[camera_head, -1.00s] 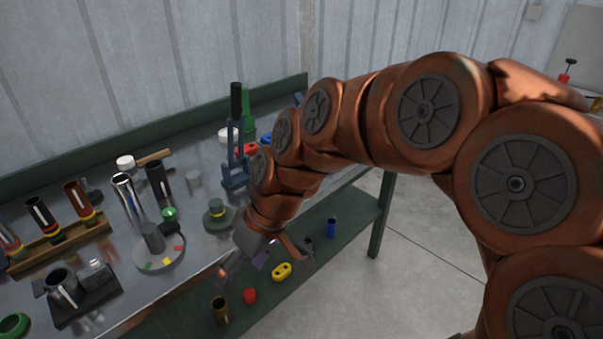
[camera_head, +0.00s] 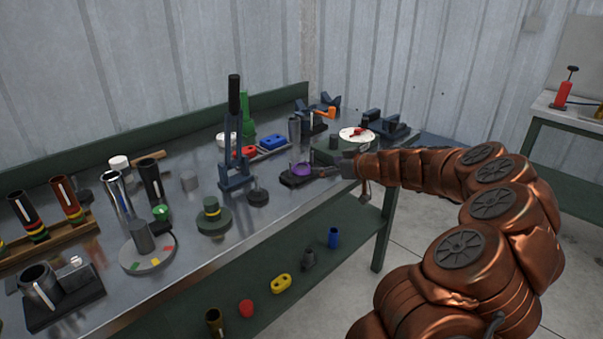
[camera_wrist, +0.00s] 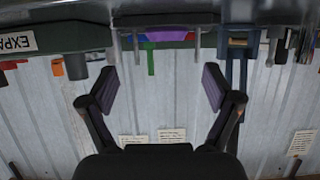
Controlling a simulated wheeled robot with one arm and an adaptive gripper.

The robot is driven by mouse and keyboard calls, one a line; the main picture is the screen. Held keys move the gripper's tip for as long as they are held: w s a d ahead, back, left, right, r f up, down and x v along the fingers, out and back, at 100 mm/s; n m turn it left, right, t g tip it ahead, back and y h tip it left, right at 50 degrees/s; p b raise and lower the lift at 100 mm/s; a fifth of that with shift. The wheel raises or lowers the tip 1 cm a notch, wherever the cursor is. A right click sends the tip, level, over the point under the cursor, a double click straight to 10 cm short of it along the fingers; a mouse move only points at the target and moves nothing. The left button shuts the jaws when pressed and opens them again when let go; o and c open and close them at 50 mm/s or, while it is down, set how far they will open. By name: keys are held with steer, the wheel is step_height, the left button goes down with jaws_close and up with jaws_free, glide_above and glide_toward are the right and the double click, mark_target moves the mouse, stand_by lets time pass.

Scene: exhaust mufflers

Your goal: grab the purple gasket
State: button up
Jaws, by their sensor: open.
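The purple gasket (camera_head: 302,169) sits on a small dark fixture (camera_head: 296,180) near the front edge of the workbench, right of the blue press. A purple shape (camera_wrist: 170,36), likely the gasket, shows edge-on at the top of the upside-down wrist view. My gripper (camera_wrist: 158,86) is open with nothing between its pads. In the head view my gripper (camera_head: 340,177) is just right of the gasket, near bench height, partly covered by my wrist. I cannot tell whether it touches the fixture.
The blue press (camera_head: 235,150) stands left of the gasket. A red part (camera_head: 248,151) and a blue part (camera_head: 272,141) lie behind it. A round white-topped fixture (camera_head: 356,134) and dark clamps (camera_head: 385,124) are behind my gripper. Loose parts, including a yellow one (camera_head: 281,284), lie on the lower shelf.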

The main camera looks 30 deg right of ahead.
mark_target(303, 168)
steer(key=shift+x, duration=1.1)
steer(key=w, duration=0.1)
steer(key=w+a+f+p, duration=0.1)
steer(key=w+f, duration=0.1)
steer(key=shift+a, duration=0.35)
steer(key=shift+x, duration=0.75)
steer(key=shift+r, duration=0.1)
steer(key=c, duration=1.3)
